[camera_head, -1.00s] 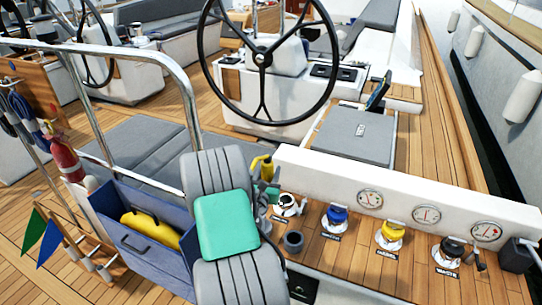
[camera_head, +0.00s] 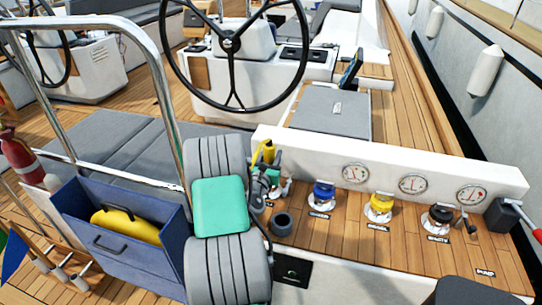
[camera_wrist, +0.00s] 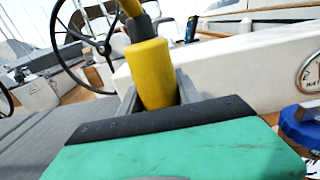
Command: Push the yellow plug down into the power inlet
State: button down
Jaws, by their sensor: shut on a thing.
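The yellow plug (camera_head: 268,151) is upright in my gripper (camera_head: 266,164). In the wrist view the plug (camera_wrist: 153,75) stands between the two grey fingers of my gripper (camera_wrist: 156,92), which are shut on it. Its lower end is hidden behind the dark and green gripper body. The power inlet seems to be the leftmost deck fitting, mostly hidden behind my gripper and arm. Only a small chrome part (camera_head: 287,187) shows beside the gripper. I cannot tell whether the plug touches the inlet.
A dark cup-like holder (camera_head: 281,224) stands in front. Blue (camera_head: 323,196), yellow (camera_head: 380,207) and black (camera_head: 437,219) deck caps line the ledge to the right, below gauges on a white coaming (camera_head: 390,165). A blue bin (camera_head: 150,255) with a yellow case is left.

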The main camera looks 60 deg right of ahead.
jog(key=shift+p, duration=0.35)
jog(key=shift+s+f, duration=0.1)
jog(key=shift+f, duration=0.1)
jog(key=shift+f+b, duration=0.45)
jog(key=shift+f, duration=0.25)
jog(key=shift+f, duration=0.15)
jog(key=shift+f+b, duration=0.6)
jog(key=shift+f, duration=0.15)
